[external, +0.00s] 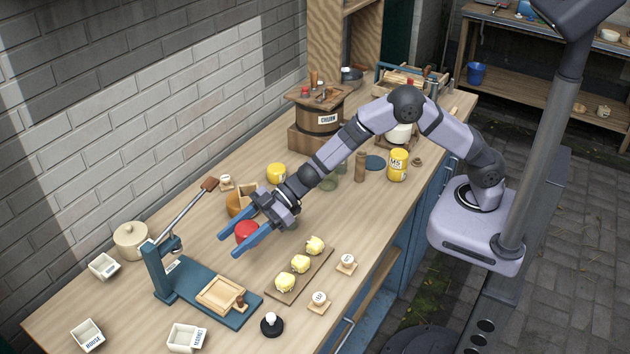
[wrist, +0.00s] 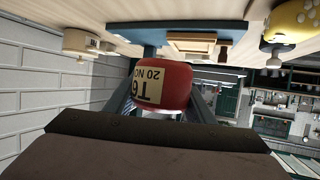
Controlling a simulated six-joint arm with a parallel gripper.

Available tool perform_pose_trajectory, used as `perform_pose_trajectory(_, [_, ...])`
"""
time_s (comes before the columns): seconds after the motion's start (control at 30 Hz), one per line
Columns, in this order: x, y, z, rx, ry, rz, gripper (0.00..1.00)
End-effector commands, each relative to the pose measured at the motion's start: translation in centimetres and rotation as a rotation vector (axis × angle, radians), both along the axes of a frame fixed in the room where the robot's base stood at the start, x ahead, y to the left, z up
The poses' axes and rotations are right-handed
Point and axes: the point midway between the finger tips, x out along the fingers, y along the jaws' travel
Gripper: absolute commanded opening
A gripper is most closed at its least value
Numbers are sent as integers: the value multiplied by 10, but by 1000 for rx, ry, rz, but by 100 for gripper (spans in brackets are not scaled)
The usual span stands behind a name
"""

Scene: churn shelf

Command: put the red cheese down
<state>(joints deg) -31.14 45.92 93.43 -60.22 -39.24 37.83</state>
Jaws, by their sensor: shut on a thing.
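The red cheese (external: 246,231) is a small rounded block held between the two blue fingers of my gripper (external: 230,246). In the wrist view the red cheese (wrist: 176,80) fills the middle, with a pale label on its side that appears upside down. My gripper is shut on it, with the fingers pointing toward the front left of the bench. The cheese appears to be over the wooden bench top (external: 190,245); I cannot tell how large the gap beneath it is.
A blue lever press (external: 160,275) with a wooden frame (external: 221,294) stands in front of the fingers. A board (external: 318,270) with yellow lumps lies to the right. An orange-brown round (external: 236,204) is close behind my gripper. A lidded pot (external: 131,240) and white boxes (external: 187,337) stand left.

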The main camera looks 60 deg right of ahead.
Motion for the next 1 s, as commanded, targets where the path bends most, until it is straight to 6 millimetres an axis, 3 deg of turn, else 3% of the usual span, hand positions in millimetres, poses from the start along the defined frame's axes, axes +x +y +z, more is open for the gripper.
perform_pose_trajectory(0.27, [0,0,-39,1,0,0,23])
perform_pose_trajectory(0.57, [0,0,-49,1,-1,0,23])
perform_pose_trajectory(0.83, [0,0,-79,0,0,0,23])
perform_pose_trajectory(1.0, [0,0,-87,2,-2,-1,23])
